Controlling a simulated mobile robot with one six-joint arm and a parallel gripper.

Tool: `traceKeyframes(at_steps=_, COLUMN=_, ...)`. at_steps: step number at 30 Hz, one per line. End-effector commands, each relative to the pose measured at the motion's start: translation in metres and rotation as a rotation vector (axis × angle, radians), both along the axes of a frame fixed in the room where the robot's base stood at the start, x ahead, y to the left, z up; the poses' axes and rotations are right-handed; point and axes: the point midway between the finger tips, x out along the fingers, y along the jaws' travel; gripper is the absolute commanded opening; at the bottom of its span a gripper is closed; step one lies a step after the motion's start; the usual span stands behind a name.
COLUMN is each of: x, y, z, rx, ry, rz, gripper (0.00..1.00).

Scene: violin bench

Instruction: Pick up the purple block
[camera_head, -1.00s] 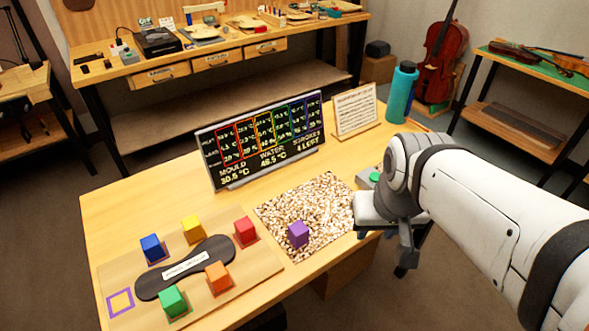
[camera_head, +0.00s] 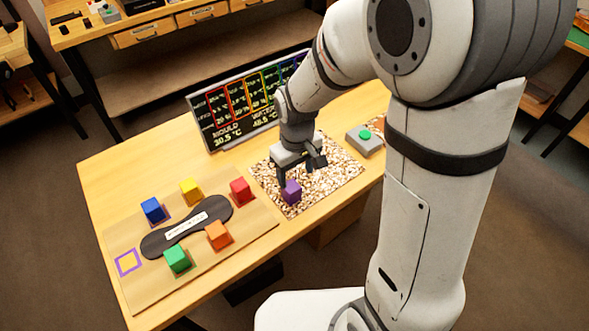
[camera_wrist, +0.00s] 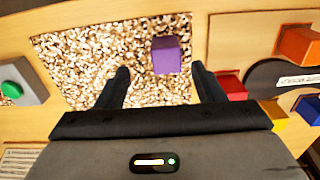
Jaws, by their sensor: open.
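The purple block (camera_head: 291,191) stands on the speckled mat (camera_head: 335,176) near the table's front edge. In the wrist view the purple block (camera_wrist: 167,54) lies ahead of the fingertips, between their lines and nearer the right finger. My gripper (camera_head: 300,172) is just above and behind the block in the head view, pointing down. Whether a finger touches the block cannot be told from the head view.
A board (camera_head: 265,238) at left carries blue (camera_head: 153,210), yellow (camera_head: 190,192), red (camera_head: 241,191), orange (camera_head: 219,235) and green (camera_head: 177,258) blocks around a dark plate (camera_head: 160,243). A display (camera_head: 235,105) stands behind. A green button box (camera_head: 364,139) sits right of the mat.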

Motion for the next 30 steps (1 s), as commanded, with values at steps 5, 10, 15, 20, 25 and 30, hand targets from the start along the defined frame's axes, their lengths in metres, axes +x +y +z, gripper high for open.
traceKeyframes(at_steps=5, x=0.002, y=0.006, z=-0.015, rx=-0.004, ry=0.013, rz=0.026, gripper=0.62)
traceKeyframes(at_steps=10, x=0.002, y=0.007, z=-0.033, rx=-0.004, ry=0.013, rz=0.026, gripper=0.62)
traceKeyframes(at_steps=15, x=0.003, y=0.009, z=-0.047, rx=-0.004, ry=0.014, rz=0.026, gripper=0.62)
traceKeyframes(at_steps=20, x=0.005, y=0.013, z=-0.068, rx=-0.004, ry=0.014, rz=0.027, gripper=0.62)
traceKeyframes(at_steps=25, x=0.005, y=0.012, z=-0.083, rx=-0.003, ry=0.012, rz=0.027, gripper=0.62)
traceKeyframes(at_steps=30, x=0.005, y=0.013, z=-0.086, rx=-0.003, ry=0.009, rz=0.027, gripper=0.62)
